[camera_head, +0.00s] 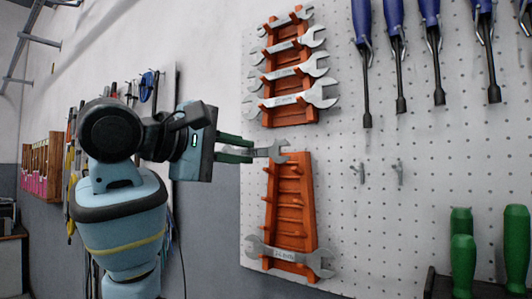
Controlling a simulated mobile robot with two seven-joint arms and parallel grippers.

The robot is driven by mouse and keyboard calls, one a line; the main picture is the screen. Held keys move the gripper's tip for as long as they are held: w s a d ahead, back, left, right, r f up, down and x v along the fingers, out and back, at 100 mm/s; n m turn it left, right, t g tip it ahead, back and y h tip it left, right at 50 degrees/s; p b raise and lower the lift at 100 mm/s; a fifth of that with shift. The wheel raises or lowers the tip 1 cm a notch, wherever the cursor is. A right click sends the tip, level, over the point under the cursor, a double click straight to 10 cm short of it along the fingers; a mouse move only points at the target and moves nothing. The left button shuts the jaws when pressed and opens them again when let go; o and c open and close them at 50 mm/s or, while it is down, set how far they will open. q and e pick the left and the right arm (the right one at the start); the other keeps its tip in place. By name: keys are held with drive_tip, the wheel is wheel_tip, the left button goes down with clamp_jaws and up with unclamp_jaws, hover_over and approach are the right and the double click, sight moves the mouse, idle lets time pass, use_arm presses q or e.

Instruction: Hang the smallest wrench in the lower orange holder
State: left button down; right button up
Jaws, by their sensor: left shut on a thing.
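My left gripper (236,149) is shut on a small silver wrench (277,152), whose open jaw end points right. The wrench is held roughly level at the top edge of the lower orange holder (289,190); I cannot tell whether it touches the holder. The lower holder has several pegs, and its upper and middle ones are bare. A large silver wrench (292,256) hangs across its bottom. The upper orange holder (292,117) carries several wrenches (300,70), small at the top and larger toward the bottom. My right gripper is not in view.
The holders are on a white pegboard (370,230). Blue-handled screwdrivers (398,50) hang at upper right. Green-handled tools (463,255) stand in a dark rack at lower right. More tools hang on the left wall.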

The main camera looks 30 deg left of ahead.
use_arm(q)
drive_tip(key=shift+w+d, duration=0.1)
drive_tip(key=shift+w, duration=0.2)
drive_tip(key=shift+s+r, duration=0.1)
drive_tip(key=shift+s, duration=0.2)
drive_tip(key=shift+w, duration=1.1)
drive_tip(key=shift+w+d+f, duration=0.1)
drive_tip(key=shift+w+f, duration=0.25)
drive_tip(key=shift+w, duration=0.9)
drive_tip(key=shift+w+d+f, duration=0.15)
drive_tip(key=shift+w+f, duration=0.25)
drive_tip(key=shift+w, duration=0.9)
drive_tip(key=shift+w+d+f, duration=0.1)
drive_tip(key=shift+w+f, duration=0.25)
drive_tip(key=shift+w, duration=0.9)
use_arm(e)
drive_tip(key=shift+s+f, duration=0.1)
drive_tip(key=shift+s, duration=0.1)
use_arm(q)
drive_tip(key=shift+f, duration=0.1)
